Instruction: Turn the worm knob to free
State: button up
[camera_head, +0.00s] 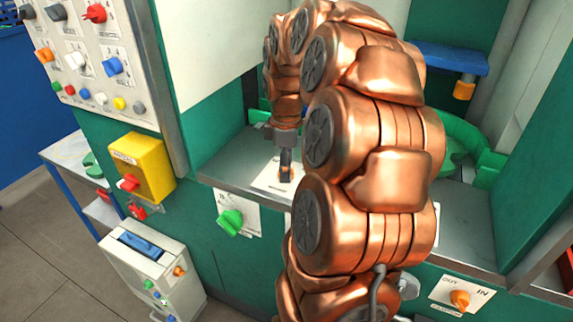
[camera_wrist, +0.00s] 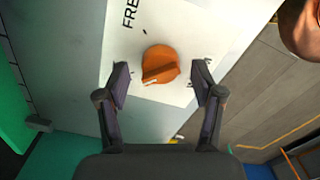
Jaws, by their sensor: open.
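The worm knob (camera_wrist: 160,62) is an orange round knob on a white label plate (camera_wrist: 150,30) in the wrist view. Letters reading "FRE" show at the plate's upper left, cut off by the frame. The knob's ridge, with a white mark, lies toward the lower left. My gripper (camera_wrist: 162,78) is open, with one finger on each side of the knob and a gap on both sides. In the head view my gripper (camera_head: 285,163) points down over the white plate (camera_head: 268,184) on the grey ledge, largely hiding the knob.
A green knob (camera_head: 230,221) and an orange IN/OUT knob (camera_head: 460,299) sit on the front panel. A yellow box with a red knob (camera_head: 129,183) stands at left. A control panel (camera_head: 85,60) with several coloured knobs is at upper left. My arm blocks the middle.

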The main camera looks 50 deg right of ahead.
jog(key=shift+f, duration=0.35)
jog(key=c, duration=1.1)
